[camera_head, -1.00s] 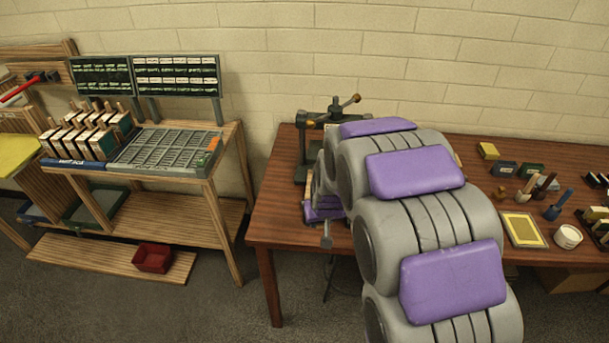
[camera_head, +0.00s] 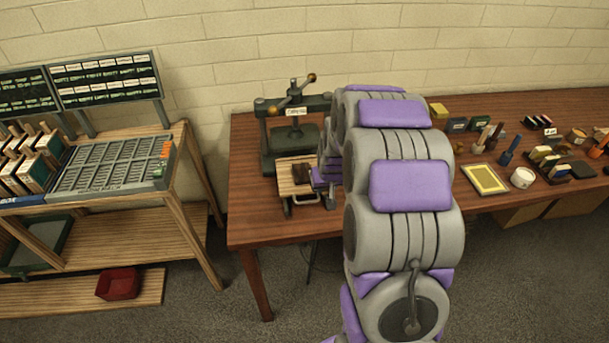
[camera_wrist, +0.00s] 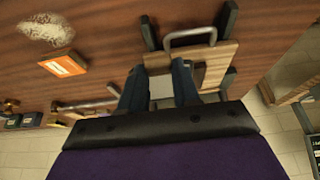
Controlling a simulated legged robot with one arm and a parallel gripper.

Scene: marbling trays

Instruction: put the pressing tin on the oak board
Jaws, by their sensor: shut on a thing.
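My gripper (camera_wrist: 157,78) is shut on a pale grey, flat-faced thing (camera_wrist: 161,90), which I take to be the pressing tin. In the head view my arm hides the fingers and the tin. A light wooden board (camera_head: 286,187), which I take to be the oak board, lies at the front of the dark press, with a metal handle at its near edge. In the wrist view the board (camera_wrist: 217,62) is just beyond the fingers. I cannot tell whether the tin touches it.
Several tools and a yellow-faced frame (camera_head: 484,179) are on the table's right. A type-case stand (camera_head: 115,165) is at left, a red bin (camera_head: 118,284) low down.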

